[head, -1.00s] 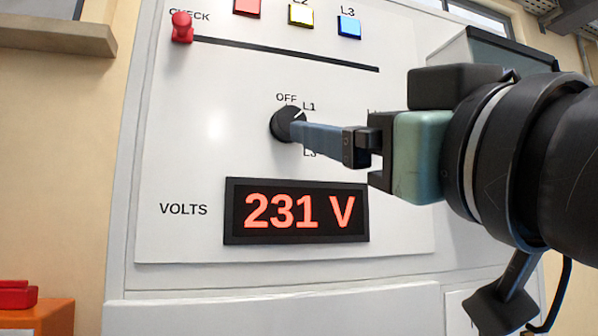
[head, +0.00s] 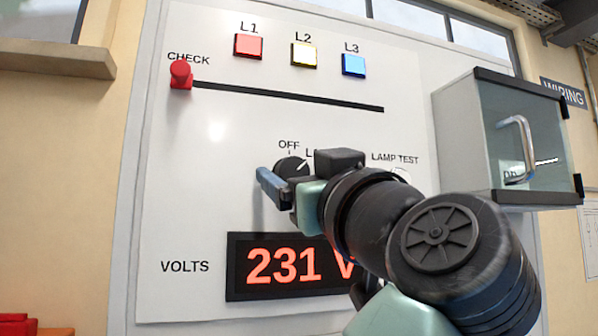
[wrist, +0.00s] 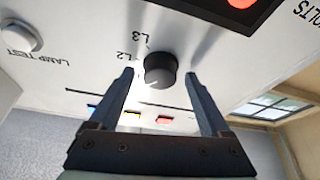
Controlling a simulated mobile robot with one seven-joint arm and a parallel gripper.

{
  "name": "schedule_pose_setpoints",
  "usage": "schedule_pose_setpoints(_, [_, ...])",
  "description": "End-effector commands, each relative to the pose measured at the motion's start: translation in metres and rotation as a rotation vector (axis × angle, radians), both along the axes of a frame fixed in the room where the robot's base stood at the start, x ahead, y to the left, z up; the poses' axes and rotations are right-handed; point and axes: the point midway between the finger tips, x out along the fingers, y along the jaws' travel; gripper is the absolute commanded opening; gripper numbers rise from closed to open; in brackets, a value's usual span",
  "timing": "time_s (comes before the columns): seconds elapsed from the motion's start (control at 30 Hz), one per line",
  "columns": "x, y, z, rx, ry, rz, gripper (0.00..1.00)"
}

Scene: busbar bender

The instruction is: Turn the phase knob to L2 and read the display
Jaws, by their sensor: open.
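The black phase knob (head: 291,165) is on the white panel (head: 190,220), below the OFF label. Its white mark points up and right, toward the partly hidden L1 label. In the wrist view the knob (wrist: 160,69) shows upside down, with L2 and L3 labels beside it. My gripper (wrist: 158,74) is open and empty, its two blue-grey fingers apart, with the knob ahead in the gap between them. In the head view my gripper (head: 275,182) is just in front of and below the knob. The red-digit display (head: 280,268) reads 231 V; my arm covers part of the V.
Red L1 (head: 248,46), yellow L2 (head: 303,54) and blue L3 (head: 353,64) lamps sit above a dark slot with a red CHECK handle (head: 181,75). The LAMP TEST button (wrist: 22,36) is right of the knob. A glass-fronted box (head: 510,135) juts out at right.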

Motion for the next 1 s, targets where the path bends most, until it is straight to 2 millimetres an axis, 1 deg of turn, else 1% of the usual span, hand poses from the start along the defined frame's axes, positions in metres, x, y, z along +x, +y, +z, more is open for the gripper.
schedule_pose_setpoints(0.07, [-0.0002,-0.0001,-0.0001,0.0,0.0,0.0,0.81])
schedule_pose_setpoints(0.1, [-0.0003,-0.0001,-0.0001,0.0,0.0,0.0,0.78])
schedule_pose_setpoints(0.17, [-0.0004,-0.0001,-0.0001,0.0,0.0,0.0,0.67])
schedule_pose_setpoints(0.2, [-0.0004,-0.0001,-0.0001,0.0,0.0,0.0,0.6])
schedule_pose_setpoints(0.27, [-0.0004,-0.0001,-0.0001,0.0,0.0,0.0,0.49])
schedule_pose_setpoints(0.3, [-0.0005,-0.0002,0.0,0.0,0.0,0.0,0.42])
schedule_pose_setpoints(0.37, [-0.0005,-0.0002,0.0,0.0,0.0,0.0,0.31])
schedule_pose_setpoints(0.4, [-0.0005,-0.0002,0.0,0.0,0.0,0.0,0.24])
schedule_pose_setpoints(0.53, [-0.0005,-0.0002,-0.0001,0.0,0.0,0.001,0.01])
schedule_pose_setpoints(0.77, [-0.0004,-0.0004,-0.0012,0.012,0.005,0.0,0.0])
schedule_pose_setpoints(1.0, [-0.0003,0.0002,-0.0038,0.103,0.036,-0.002,0.0])
